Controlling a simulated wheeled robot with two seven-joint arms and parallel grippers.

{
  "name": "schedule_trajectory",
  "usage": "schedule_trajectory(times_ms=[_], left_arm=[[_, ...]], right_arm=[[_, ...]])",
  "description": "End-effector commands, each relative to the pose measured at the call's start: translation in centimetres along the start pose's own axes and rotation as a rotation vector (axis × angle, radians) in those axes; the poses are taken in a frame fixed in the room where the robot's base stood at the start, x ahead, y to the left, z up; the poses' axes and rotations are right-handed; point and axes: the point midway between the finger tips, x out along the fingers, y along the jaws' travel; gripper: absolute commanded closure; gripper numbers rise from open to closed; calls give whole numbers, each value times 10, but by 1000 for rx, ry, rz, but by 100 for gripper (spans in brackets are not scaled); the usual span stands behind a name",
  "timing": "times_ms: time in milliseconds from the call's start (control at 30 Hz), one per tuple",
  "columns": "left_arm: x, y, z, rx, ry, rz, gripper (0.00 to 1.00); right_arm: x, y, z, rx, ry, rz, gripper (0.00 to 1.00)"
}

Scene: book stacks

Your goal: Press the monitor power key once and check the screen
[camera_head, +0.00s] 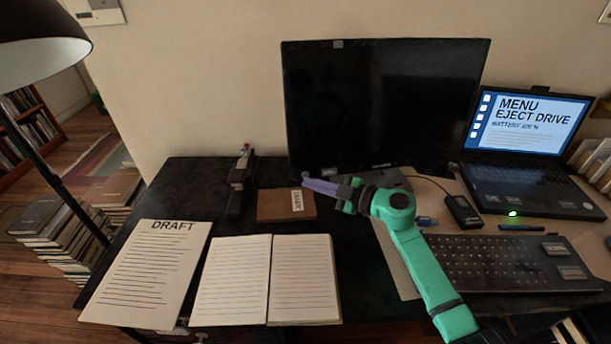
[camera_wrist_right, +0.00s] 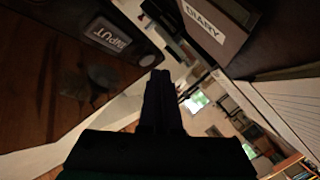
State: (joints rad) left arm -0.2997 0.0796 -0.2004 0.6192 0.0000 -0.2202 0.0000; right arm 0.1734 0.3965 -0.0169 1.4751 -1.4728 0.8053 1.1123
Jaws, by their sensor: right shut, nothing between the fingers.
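The monitor (camera_head: 385,105) stands at the back of the desk with a black, dark screen. Its lower bezel has small marks that I cannot read in the head view. My right gripper (camera_head: 308,180) is shut and empty, its fingertips just in front of the monitor's lower left corner. In the right wrist view, my shut fingers (camera_wrist_right: 160,74) point ahead, apart from a dark panel with an INPUT label (camera_wrist_right: 113,37) at the upper left. I cannot make out a power key. My left gripper is out of the head view.
A brown diary (camera_head: 285,205) lies just below my right gripper. An open notebook (camera_head: 268,278) and a DRAFT sheet (camera_head: 150,270) lie at the front left. A lit laptop (camera_head: 530,120), a keyboard (camera_head: 500,265) and a small black mouse-like device (camera_head: 462,210) occupy the right.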

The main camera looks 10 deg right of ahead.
Motion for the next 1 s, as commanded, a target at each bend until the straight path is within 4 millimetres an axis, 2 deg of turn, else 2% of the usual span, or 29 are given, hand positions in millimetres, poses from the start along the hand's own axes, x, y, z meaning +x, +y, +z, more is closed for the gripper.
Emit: schedule_trajectory(times_ms=[1000], left_arm=[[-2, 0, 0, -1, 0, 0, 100]], right_arm=[[7, 6, 5, 0, 0, 0, 100]])
